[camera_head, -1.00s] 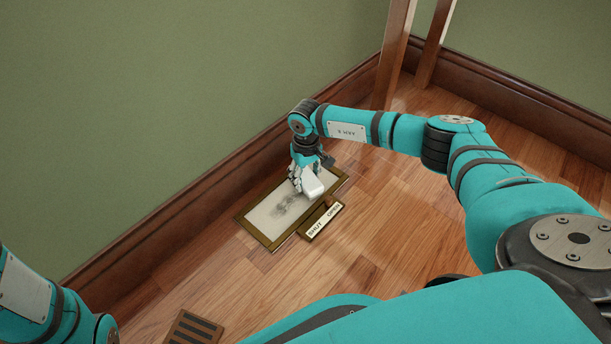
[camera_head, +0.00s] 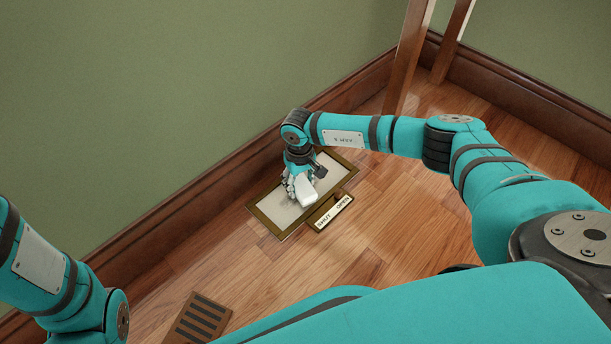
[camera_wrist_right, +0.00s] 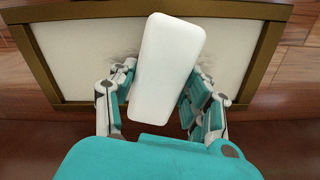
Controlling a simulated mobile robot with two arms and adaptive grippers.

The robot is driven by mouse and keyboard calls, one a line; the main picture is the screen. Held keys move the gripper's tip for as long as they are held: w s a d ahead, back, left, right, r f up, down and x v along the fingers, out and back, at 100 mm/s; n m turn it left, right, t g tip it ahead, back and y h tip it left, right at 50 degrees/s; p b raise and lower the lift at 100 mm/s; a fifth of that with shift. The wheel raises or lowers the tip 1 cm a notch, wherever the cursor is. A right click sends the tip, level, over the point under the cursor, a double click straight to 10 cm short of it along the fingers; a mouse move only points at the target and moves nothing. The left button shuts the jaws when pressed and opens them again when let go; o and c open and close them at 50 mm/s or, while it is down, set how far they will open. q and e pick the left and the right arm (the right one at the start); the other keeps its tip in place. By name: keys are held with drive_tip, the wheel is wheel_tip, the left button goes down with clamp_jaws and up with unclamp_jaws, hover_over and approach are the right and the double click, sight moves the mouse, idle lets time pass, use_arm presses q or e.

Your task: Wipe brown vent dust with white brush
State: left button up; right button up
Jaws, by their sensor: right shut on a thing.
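My right gripper (camera_head: 301,189) is shut on the white brush (camera_head: 309,194), over the middle of the floor vent (camera_head: 266,218). The vent has a pale panel in a brass-coloured frame. In the right wrist view, the brush (camera_wrist_right: 168,65) lies tilted between the two fingers of the gripper (camera_wrist_right: 160,105). Dark dust smudges (camera_wrist_right: 122,58) show on the panel on both sides of the brush; the rest is hidden beneath it. I cannot tell if the brush touches the panel. Part of my left arm shows at the left edge in the head view; its gripper is out of sight.
A SHUT/OPEN label plate (camera_head: 331,213) with a small knob adjoins the vent's near side. A brown slotted grille (camera_head: 197,318) lies on the floor nearer me. The wall baseboard (camera_head: 190,215) runs behind, and wooden ladder legs (camera_head: 408,60) stand beyond. Floor to the right is clear.

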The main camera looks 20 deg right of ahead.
drive_tip(key=shift+s+a, duration=0.2)
drive_tip(key=shift+a, duration=0.3)
drive_tip(key=shift+s+a, duration=0.15)
drive_tip(key=shift+a, duration=0.35)
drive_tip(key=shift+s+a+p, duration=0.2)
drive_tip(key=shift+s+a, duration=0.1)
drive_tip(key=shift+a, duration=0.5)
drive_tip(key=shift+s+a+p, duration=0.15)
drive_tip(key=shift+s+a, duration=0.15)
drive_tip(key=shift+a, duration=0.45)
drive_tip(key=shift+s+a+p, duration=0.2)
drive_tip(key=shift+s+a, duration=0.1)
drive_tip(key=shift+a, duration=0.5)
wheel_tip(320, 180, up, 6)
drive_tip(key=p, duration=0.4)
wheel_tip(320, 180, up, 3)
drive_tip(key=p, duration=0.2)
drive_tip(key=shift+p, duration=0.4)
